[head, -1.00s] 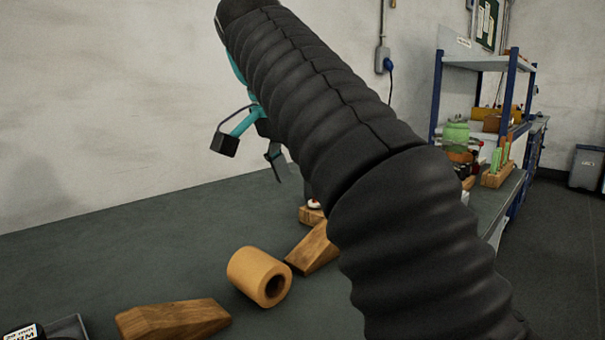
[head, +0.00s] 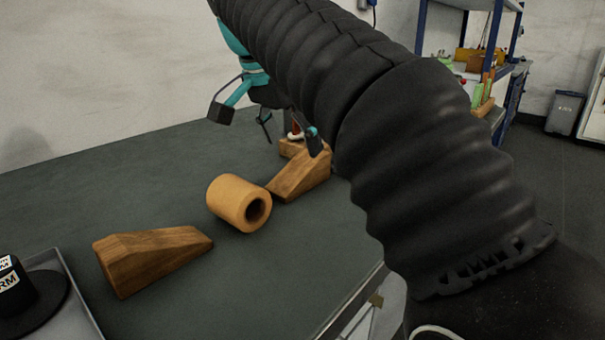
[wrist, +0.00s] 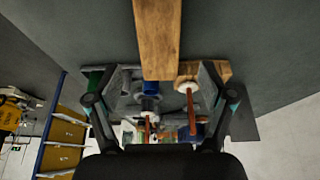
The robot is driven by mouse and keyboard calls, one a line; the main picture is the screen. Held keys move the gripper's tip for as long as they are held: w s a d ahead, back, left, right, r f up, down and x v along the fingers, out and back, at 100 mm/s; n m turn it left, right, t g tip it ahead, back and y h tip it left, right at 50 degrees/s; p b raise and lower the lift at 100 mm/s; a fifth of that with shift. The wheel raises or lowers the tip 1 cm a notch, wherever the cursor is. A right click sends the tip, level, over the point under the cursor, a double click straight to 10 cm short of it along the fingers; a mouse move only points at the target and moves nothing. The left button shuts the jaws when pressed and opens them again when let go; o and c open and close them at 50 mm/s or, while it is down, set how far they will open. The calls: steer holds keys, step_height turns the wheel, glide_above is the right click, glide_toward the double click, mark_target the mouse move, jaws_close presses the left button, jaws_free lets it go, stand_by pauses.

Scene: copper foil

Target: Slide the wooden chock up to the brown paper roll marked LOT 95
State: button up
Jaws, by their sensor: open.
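The tan-brown paper roll (head: 228,200) lies on its side on the dark bench in the head view, its hollow end toward the lower right. No LOT 95 mark can be read on it. One wooden chock (head: 305,182) lies just right of the roll, its far end near my gripper. A second wooden chock (head: 150,257) lies to the left, apart from the roll. My gripper (head: 267,128) is open and empty, behind the roll and right chock. In the wrist view, my gripper (wrist: 160,98) has its fingers spread, with a long wooden piece (wrist: 157,38) ahead between them.
A tray (head: 75,287) with a black labelled object (head: 20,290) sits at the bench's left front. A small wooden block (wrist: 217,70) with a red-shafted item stands beside the long wooden piece. The bench's front edge is near; a shelf (head: 470,25) stands behind at right.

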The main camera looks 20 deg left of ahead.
mark_target(301, 164)
steer(key=b+x, duration=0.1)
steer(key=x, duration=0.5)
steer(key=shift+w+d+f+b, duration=0.1)
steer(key=shift+w+f+b, duration=0.1)
steer(key=shift+f+b, duration=0.15)
steer(key=c, duration=1.3)
